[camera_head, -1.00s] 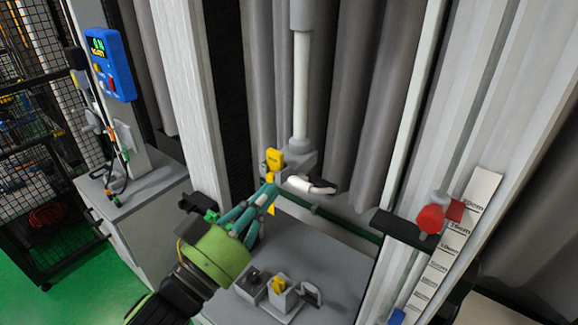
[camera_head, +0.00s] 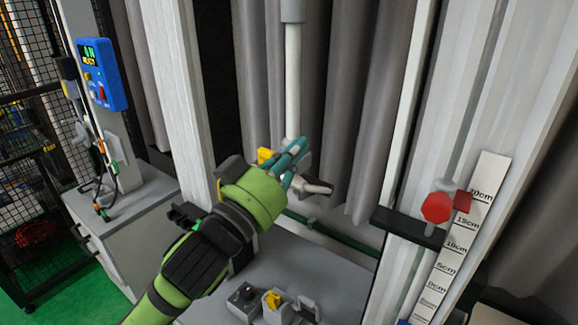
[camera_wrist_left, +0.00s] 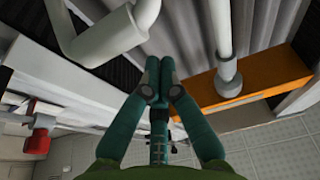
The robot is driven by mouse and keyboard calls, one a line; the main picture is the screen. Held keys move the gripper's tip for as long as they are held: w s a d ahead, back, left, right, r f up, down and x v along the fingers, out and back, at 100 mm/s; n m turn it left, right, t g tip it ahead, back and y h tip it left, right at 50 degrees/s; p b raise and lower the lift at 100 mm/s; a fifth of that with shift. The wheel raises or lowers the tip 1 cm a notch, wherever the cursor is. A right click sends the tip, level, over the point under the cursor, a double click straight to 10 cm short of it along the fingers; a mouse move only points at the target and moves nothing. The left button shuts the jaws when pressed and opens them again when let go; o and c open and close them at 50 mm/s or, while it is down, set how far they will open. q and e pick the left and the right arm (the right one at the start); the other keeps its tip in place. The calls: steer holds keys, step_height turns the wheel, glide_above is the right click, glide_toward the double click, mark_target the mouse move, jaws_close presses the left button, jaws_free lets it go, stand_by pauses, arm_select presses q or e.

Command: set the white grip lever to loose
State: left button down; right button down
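The white grip lever (camera_head: 312,186), with a dark tip, sticks out to the right at the lower end of the white vertical rod (camera_head: 292,85). My left gripper (camera_head: 296,155) is in front of the rod's lower end, just above and left of the lever in the picture. Its teal fingers hide part of the fitting there. In the left wrist view the fingertips (camera_wrist_left: 157,65) are together with nothing seen between them. A large white curved part (camera_wrist_left: 100,35) is close at upper left there; I cannot tell whether it is the lever. My right gripper is out of view.
A yellow part (camera_head: 265,155) shows behind my left gripper. A red knob (camera_head: 437,207) sits by the white scale (camera_head: 462,235) at right. Small fixtures stand on the grey base (camera_head: 345,270) below. A blue display box (camera_head: 103,73) is at left.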

arm_select(q)
steer(key=f, duration=0.1)
steer(key=s+f, duration=0.1)
steer(key=a+f, duration=0.1)
steer(key=shift+s+f, duration=0.2)
step_height(320, 180, down, 6)
steer(key=s+a+t+h+b, duration=0.1)
steer(key=s+t+h+b, duration=0.1)
steer(key=b, duration=1.5)
steer(key=t+h, duration=0.1)
steer(key=t, duration=0.1)
steer(key=shift+a+t, duration=0.2)
steer(key=shift+t, duration=0.2)
steer(key=shift+f, duration=0.2)
